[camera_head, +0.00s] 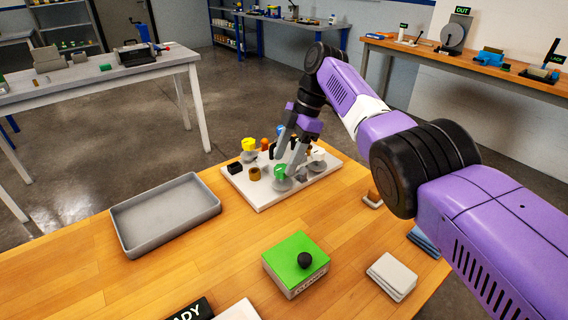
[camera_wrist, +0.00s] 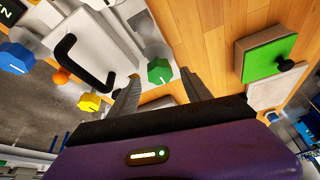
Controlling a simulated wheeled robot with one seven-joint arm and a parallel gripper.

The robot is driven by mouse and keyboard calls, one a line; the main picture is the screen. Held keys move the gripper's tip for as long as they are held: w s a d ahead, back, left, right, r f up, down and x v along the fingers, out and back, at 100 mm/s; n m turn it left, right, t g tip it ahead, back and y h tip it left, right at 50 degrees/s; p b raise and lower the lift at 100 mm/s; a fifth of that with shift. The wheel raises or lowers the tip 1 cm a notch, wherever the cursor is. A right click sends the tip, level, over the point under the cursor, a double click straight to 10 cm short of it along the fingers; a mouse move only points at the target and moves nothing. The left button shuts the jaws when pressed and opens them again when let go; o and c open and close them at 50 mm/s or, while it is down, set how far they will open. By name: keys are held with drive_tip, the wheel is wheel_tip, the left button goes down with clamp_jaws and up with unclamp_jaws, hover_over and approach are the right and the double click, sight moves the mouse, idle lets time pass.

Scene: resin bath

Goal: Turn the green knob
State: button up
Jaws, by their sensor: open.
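The green knob (camera_head: 280,171) sits on a grey round base on the white board (camera_head: 262,204). In the wrist view the green knob (camera_wrist: 160,72) is faceted, with a light mark on its face. My gripper (camera_head: 286,160) is over the board, its fingers pointing down beside the knob. In the wrist view my gripper (camera_wrist: 161,92) is open, and the knob lies between and beyond the fingertips. I cannot tell whether a finger touches it. In the head view the fingers hide part of the board behind the knob.
A yellow knob (camera_head: 248,144), a blue knob (camera_wrist: 15,57), an orange knob (camera_wrist: 62,77) and a black handle (camera_wrist: 85,62) are near. A grey tray (camera_head: 128,246) is left of the board. A green box (camera_head: 290,249) with a black ball knob stands in front. Bare wood lies between.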

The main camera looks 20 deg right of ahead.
drive_tip(key=v, duration=0.5)
drive_tip(key=shift+d+r, duration=0.2)
drive_tip(key=shift+r, duration=0.15)
